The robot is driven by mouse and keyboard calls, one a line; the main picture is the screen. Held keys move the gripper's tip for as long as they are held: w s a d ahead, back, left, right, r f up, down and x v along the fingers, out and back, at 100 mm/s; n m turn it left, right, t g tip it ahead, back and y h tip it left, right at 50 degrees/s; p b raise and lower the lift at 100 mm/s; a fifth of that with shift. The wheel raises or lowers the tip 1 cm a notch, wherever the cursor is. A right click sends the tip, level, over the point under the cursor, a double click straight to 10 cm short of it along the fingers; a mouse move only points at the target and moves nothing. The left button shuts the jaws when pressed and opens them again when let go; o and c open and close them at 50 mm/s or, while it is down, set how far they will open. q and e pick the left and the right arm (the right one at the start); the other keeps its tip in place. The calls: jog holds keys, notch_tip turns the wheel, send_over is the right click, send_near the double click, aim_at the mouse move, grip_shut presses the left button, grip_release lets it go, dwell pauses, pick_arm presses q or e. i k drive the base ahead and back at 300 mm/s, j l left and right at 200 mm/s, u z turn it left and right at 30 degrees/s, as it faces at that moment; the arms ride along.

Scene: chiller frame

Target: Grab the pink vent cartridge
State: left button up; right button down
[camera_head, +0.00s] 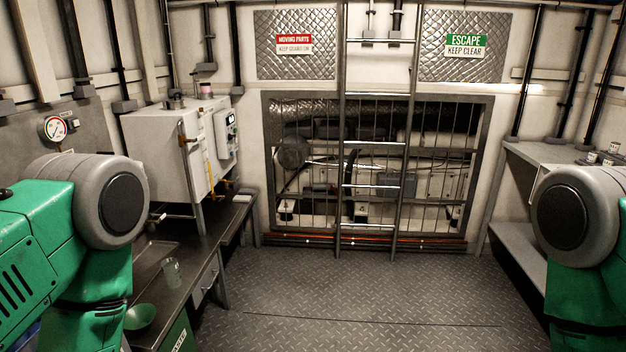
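A small pink cylinder (206,90), which looks like the pink vent cartridge, sits on top of the white cabinet unit (165,150) at the left, toward its back. It is small in the view and its details cannot be made out. My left arm comes in at the left edge and my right arm at the right edge, both well apart from the pink cylinder. Neither gripper shows in the camera_head view.
The left counter holds a clear glass (171,272) and a green bowl (140,317). A ladder (373,150) stands before a barred machinery opening at the back. A shelf (545,155) with small items is at the right. The metal floor (350,295) is clear.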

aim_at(205, 88)
jog(key=i, duration=1)
jog(key=i+l+u, duration=0.1)
jog(key=i, duration=0.9)
